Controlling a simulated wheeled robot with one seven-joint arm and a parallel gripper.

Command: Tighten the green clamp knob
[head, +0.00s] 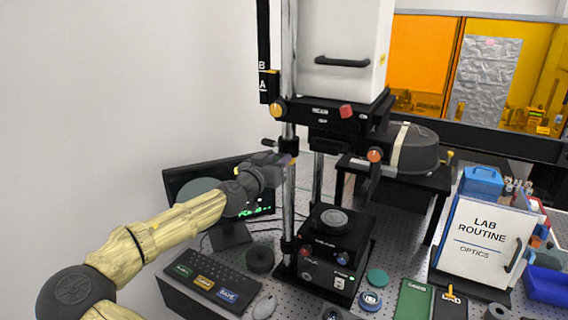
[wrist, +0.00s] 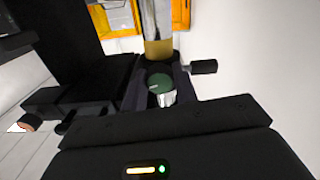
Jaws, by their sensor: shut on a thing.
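The green clamp knob (wrist: 159,82) shows in the wrist view, on a black clamp at the foot of a brass-coloured section of the metal post (wrist: 158,20). A silvery part sits just below its green face. My gripper (head: 287,161) is at the left post of the interferometer in the head view and is shut on the knob. The knob is hidden behind my gripper in the head view.
A black lever (head: 269,142) sticks out just above my gripper. A yellow knob (head: 278,109), red knob (head: 347,111) and orange knob (head: 375,155) are on the instrument. A monitor (head: 180,188) stands behind my arm, with a keyboard (head: 213,279) below.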

